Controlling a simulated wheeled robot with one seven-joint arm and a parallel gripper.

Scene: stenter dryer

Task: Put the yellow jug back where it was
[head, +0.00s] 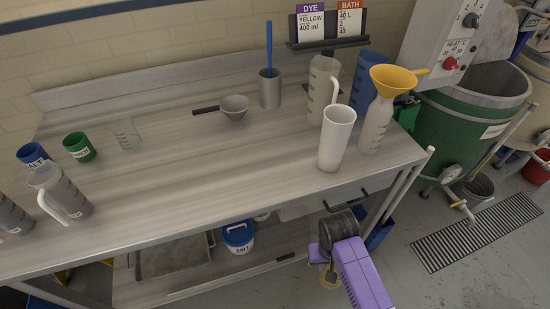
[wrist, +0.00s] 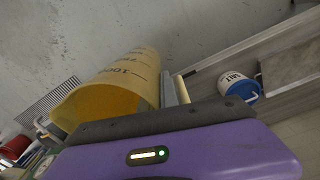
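The yellow jug (wrist: 118,82), see-through with dark scale marks, fills the left of the wrist view, close against my gripper (wrist: 174,92). A grey finger and a pale yellow strip, which looks like the jug's handle, stand together beside its wall, so my gripper appears shut on the handle. The jug is off the bench with floor behind it. In the head view my gripper (head: 328,258) is low in front of the bench's right end. It hides most of the jug there; only a small yellowish curve shows below. I cannot tell whether the jug holds anything.
The bench (head: 200,180) has free room at its middle and front. A white jug (head: 336,138), a yellow funnel (head: 395,82) in a container and a blue jug (head: 364,88) stand at its right end. A salt bucket (head: 239,238) sits on the lower shelf.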

